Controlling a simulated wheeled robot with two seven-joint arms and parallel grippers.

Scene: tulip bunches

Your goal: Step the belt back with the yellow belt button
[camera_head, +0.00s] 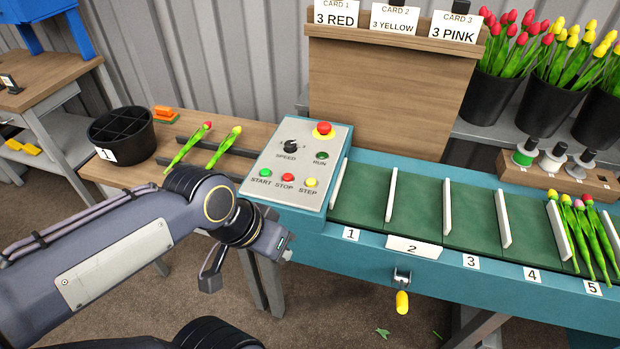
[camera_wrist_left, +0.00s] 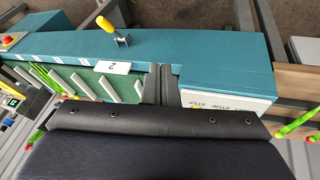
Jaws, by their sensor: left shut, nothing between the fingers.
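The yellow belt button (camera_head: 311,182), marked STEP, is at the right end of the lower button row on the grey control panel (camera_head: 262,160). It is uncovered in the head view. Beside it are the red STOP button (camera_head: 288,177) and green START button (camera_head: 265,173). The green belt (camera_head: 419,212) has white dividers and slots numbered 1 to 5. My left gripper (camera_head: 284,245) is shut and empty, in front of and below the panel, apart from the button. In the left wrist view its dark fingers (camera_wrist_left: 158,84) show beside the panel, which my wrist partly hides. My right gripper is out of view.
A yellow-handled lever (camera_head: 402,300) hangs from the belt's front side. Several tulips (camera_head: 580,235) lie in slot 5. Two tulips lie on the wooden table at left, near a black divided bucket (camera_head: 122,136). A red mushroom button (camera_head: 323,129) tops the panel.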

